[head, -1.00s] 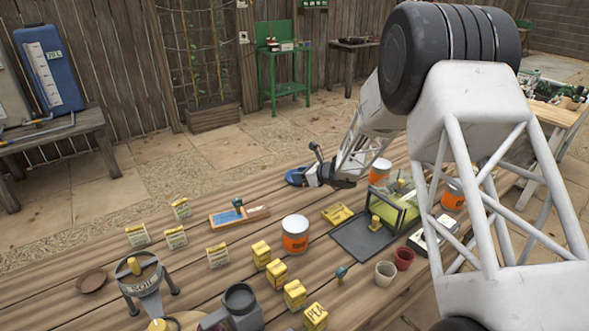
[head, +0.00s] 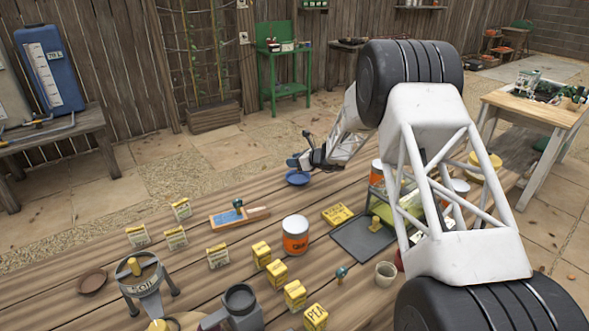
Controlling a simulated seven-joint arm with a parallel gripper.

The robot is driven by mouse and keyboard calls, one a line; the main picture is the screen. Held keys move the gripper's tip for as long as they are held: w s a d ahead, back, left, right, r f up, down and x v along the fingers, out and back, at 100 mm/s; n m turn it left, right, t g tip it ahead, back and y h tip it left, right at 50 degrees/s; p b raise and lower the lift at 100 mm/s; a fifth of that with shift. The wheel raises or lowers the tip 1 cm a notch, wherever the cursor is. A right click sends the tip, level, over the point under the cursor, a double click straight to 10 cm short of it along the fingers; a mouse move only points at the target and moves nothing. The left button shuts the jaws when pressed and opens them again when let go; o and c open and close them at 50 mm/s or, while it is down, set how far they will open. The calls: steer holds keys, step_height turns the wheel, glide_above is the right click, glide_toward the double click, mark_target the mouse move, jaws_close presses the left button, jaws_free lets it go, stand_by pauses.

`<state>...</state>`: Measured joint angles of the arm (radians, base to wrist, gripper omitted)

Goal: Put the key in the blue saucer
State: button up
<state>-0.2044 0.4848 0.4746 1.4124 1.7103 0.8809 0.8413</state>
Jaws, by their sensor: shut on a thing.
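The blue saucer (head: 298,178) lies on the far edge of the wooden table, left of my arm. My gripper (head: 296,162) is just above the saucer, over its far side, and covers a little of it. It is shut on the key. The key is too small and too hidden at the fingertips to make out. A small gap seems to show between the fingertips and the saucer; I cannot tell whether anything touches it.
An orange-and-white tin (head: 295,235), a yellow packet (head: 337,214) and a dark tray (head: 362,240) stand nearer on the table. A wooden tool with a blue part (head: 238,217) lies to the left. Several yellow boxes (head: 277,271) are in front. The wood around the saucer is clear.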

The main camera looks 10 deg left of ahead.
steer(key=shift+f, duration=0.15)
steer(key=shift+f, duration=1.65)
steer(key=shift+f, duration=0.15)
steer(key=o, duration=0.9)
steer(key=shift+r, duration=0.25)
steer(key=v, duration=1.2)
steer(key=shift+w, duration=0.15)
